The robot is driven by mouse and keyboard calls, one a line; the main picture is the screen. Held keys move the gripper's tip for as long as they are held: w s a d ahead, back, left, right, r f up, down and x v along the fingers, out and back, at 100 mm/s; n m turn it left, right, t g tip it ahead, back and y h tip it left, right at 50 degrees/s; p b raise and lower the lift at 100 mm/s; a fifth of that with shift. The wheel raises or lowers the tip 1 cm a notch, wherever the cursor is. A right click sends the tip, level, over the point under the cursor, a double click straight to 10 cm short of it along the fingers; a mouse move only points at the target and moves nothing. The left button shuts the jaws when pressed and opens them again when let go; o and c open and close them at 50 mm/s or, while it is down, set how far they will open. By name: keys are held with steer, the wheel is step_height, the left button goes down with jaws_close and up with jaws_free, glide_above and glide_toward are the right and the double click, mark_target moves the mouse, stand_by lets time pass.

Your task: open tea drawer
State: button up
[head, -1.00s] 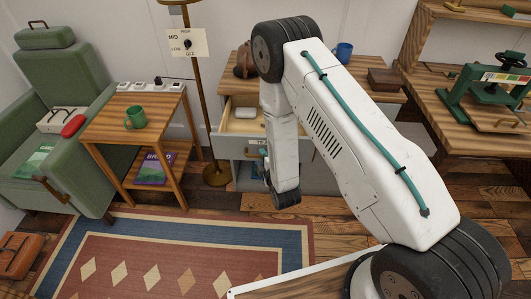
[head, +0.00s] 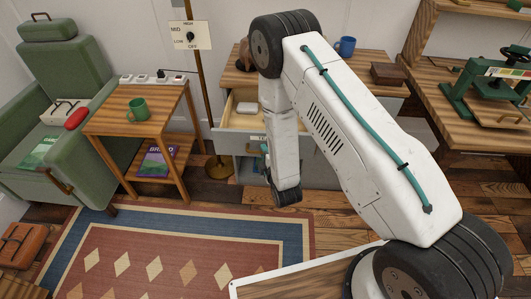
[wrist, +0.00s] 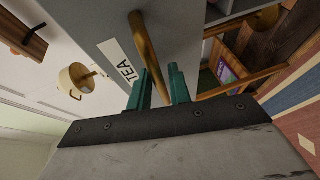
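The tea drawer (head: 232,134) is pulled out of the grey cabinet under the wooden top. Its pale inside shows, with a small white item in it. In the wrist view its grey front carries a white TEA label (wrist: 120,62) and a brown bar handle (wrist: 144,38). My gripper (wrist: 161,82) has two teal fingers, one on each side of the handle, seemingly shut on it. In the head view my arm hides most of the gripper and the drawer's right part.
A wooden side table (head: 110,122) with a green mug (head: 138,109) stands left of the drawer. A lamp pole (head: 203,100) stands between them. A blue mug (head: 346,46) and a brown box (head: 389,74) are on the cabinet top. A patterned rug (head: 180,235) covers the front floor.

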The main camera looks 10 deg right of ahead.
steer(key=s+r, duration=0.1)
steer(key=s, duration=0.6)
steer(key=shift+s+d+r, duration=0.15)
steer(key=shift+d, duration=0.15)
